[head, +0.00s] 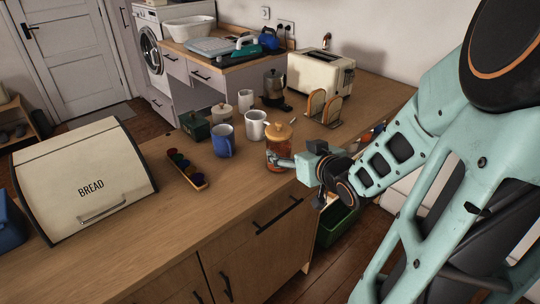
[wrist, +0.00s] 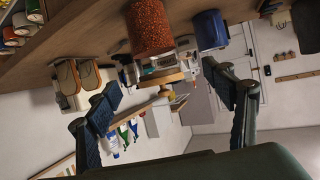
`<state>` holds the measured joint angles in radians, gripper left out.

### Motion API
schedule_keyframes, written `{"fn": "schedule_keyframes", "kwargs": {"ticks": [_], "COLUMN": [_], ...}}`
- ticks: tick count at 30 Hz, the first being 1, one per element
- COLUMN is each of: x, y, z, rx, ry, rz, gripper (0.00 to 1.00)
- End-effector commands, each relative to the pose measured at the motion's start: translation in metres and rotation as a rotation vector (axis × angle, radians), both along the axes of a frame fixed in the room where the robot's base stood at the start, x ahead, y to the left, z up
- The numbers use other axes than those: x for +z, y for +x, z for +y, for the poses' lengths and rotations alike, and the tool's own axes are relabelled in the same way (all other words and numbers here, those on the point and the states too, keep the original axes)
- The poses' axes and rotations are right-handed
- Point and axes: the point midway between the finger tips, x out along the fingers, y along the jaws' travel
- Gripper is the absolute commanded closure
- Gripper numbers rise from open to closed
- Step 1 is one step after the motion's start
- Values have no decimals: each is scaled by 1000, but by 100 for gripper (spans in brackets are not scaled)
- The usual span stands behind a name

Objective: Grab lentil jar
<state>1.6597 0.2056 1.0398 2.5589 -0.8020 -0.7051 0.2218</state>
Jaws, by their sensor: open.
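The lentil jar (head: 276,152) is a clear jar of orange-red lentils with a tan lid, upright near the counter's front edge. My gripper (head: 284,162) is beside it at the right, low against the jar in the head view. In the wrist view, which is upside down, the lentil jar (wrist: 150,27) shows at the top. The two dark fingers of my gripper (wrist: 163,80) are spread apart with nothing held between them. Whether a finger touches the jar cannot be told.
A blue mug (head: 223,140) and a white mug (head: 256,125) stand left of and behind the jar. A tray of coloured cups (head: 186,169) lies farther left, near the bread box (head: 85,178). A bread rack (head: 324,108) and toaster (head: 320,73) stand behind. The front counter is clear.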

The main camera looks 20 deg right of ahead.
Motion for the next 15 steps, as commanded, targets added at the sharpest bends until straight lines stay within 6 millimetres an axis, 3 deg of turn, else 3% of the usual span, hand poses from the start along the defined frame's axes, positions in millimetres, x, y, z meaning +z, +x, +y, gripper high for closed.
{"fn": "schedule_keyframes", "kwargs": {"ticks": [7,15], "x": [4,-7], "y": [12,25], "z": [0,1], "rx": [3,3], "ry": [6,4], "rz": [-14,1], "gripper": [25,25]}}
